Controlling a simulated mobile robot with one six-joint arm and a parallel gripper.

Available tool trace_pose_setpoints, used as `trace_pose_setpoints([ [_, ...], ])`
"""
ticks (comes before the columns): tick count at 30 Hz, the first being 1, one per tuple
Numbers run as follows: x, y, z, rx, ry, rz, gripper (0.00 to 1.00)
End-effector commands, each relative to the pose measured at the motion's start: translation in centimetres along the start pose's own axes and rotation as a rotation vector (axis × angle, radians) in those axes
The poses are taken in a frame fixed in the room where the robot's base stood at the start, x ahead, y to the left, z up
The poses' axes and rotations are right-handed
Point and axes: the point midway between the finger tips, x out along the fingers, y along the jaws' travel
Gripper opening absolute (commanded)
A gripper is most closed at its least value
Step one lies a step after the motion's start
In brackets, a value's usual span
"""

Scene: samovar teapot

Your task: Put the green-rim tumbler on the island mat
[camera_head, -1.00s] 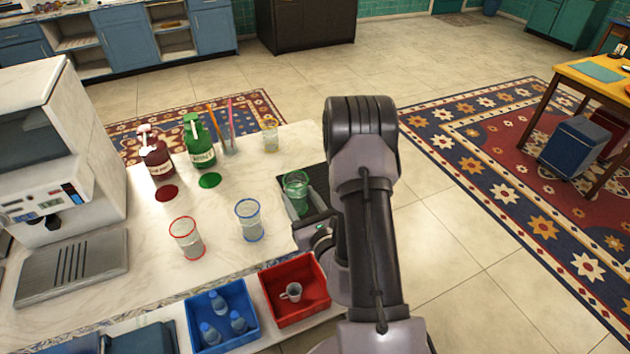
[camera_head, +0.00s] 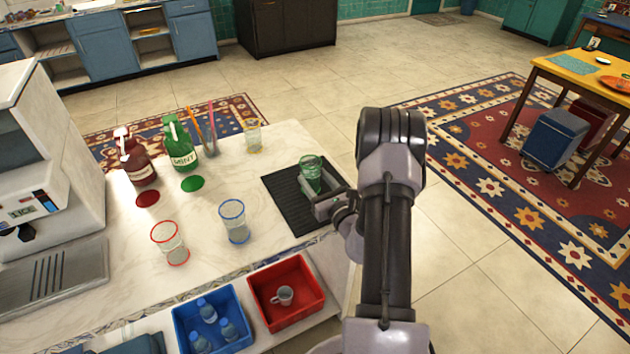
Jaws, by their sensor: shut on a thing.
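The green-rim tumbler (camera_head: 311,170) is at the right end of the island, over the far middle part of the dark mat. It looks upright. My gripper (camera_head: 318,188) is shut on it, coming in from the near right side. The dark ribbed island mat (camera_head: 290,205) lies near the counter's right edge, partly covered by my gripper and arm. I cannot tell whether the tumbler's base touches the mat.
A blue-rim tumbler (camera_head: 234,222), a red-rim tumbler (camera_head: 170,243) and a yellow-rim tumbler (camera_head: 253,136) stand left of the mat. Red (camera_head: 137,163) and green (camera_head: 180,147) syrup bottles stand at the back. A blue bin (camera_head: 213,322) and red bin (camera_head: 286,291) sit in front.

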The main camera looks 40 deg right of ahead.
Motion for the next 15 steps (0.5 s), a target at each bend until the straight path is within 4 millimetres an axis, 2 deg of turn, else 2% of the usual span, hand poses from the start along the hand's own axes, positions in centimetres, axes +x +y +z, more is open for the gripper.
trace_pose_setpoints([
  [1,0.0,0.01,-0.33,0.0,0.0,0.0,0.03],
  [2,-0.01,0.01,-0.27,0.0,0.0,0.0,0.54],
  [4,-0.01,0.02,-0.19,0.0,0.0,0.0,0.68],
  [5,-0.01,0.02,-0.19,0.0,0.0,0.0,0.72],
  [13,-0.01,0.03,-0.13,0.0,0.0,0.0,0.72],
  [15,-0.01,0.03,0.51,0.0,0.0,0.0,0.72],
])
